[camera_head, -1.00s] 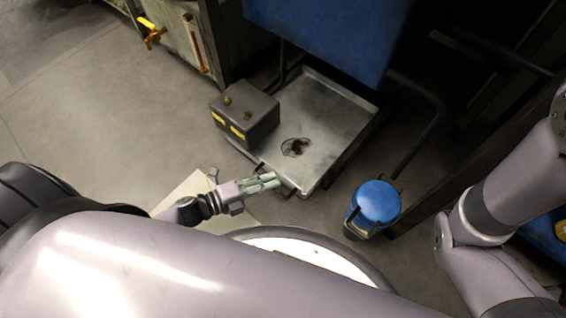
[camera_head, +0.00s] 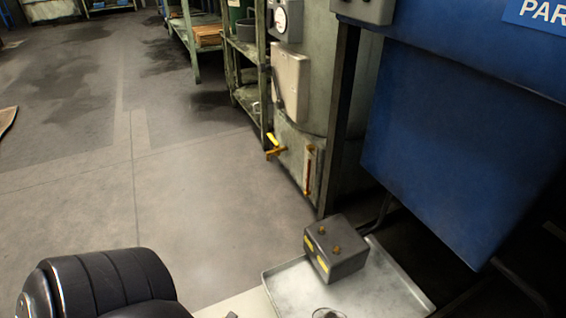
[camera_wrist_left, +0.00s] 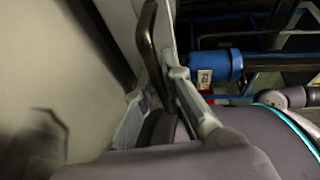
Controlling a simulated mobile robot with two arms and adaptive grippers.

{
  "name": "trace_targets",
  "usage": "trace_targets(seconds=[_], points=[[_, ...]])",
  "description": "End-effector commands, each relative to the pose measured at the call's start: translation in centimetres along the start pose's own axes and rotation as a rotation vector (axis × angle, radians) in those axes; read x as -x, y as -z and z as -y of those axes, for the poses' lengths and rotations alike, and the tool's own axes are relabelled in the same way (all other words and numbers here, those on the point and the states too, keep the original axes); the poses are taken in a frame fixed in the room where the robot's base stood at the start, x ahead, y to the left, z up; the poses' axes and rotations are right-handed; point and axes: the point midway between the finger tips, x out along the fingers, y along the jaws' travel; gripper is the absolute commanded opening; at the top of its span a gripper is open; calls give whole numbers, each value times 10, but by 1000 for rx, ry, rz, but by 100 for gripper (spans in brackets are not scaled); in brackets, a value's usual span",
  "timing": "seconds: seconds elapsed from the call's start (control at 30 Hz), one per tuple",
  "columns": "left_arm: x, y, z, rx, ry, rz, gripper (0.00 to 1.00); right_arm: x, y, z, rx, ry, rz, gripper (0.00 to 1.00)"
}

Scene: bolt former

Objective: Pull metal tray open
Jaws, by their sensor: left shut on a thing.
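The metal tray (camera_head: 290,288) lies low on the floor side of the blue machine, at the bottom of the head view, cut off by the lower edge. A round opening (camera_head: 328,314) shows partly in its floor. My left gripper (camera_wrist_left: 157,85) shows in the left wrist view, its two fingers on either side of a dark curved handle (camera_wrist_left: 147,35). It is shut on this handle, which runs beside a pale tray wall (camera_wrist_left: 124,12). The left gripper is out of the head view. My right gripper is in neither view.
The blue machine panel (camera_head: 450,140) hangs above. A yellow valve (camera_head: 274,147) sticks out behind. A blue canister (camera_wrist_left: 215,65) shows near the gripper. Floor at left is open.

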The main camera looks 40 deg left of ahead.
Motion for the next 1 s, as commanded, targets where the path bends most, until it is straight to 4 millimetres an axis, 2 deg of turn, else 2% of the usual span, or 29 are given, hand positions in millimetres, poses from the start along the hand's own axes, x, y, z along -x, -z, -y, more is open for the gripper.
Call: trace_targets(seconds=[0.13, 0.17, 0.27, 0.63, 0.77, 1.0], points=[[0, -1, -1, -2, -2, 1, 0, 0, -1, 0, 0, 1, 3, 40], [0, -1, -1, -2, -3, 1, 11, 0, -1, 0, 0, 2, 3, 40], [0, -1, -1, -2, -2, 1, 17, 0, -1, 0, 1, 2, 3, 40], [4, 0, -1, 0, -2, 0, 18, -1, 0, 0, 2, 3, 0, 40], [20, 0, -1, 0, -5, 0, 18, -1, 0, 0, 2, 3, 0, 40], [72, 0, -2, 0, -7, 1, 18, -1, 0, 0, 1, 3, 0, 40]])
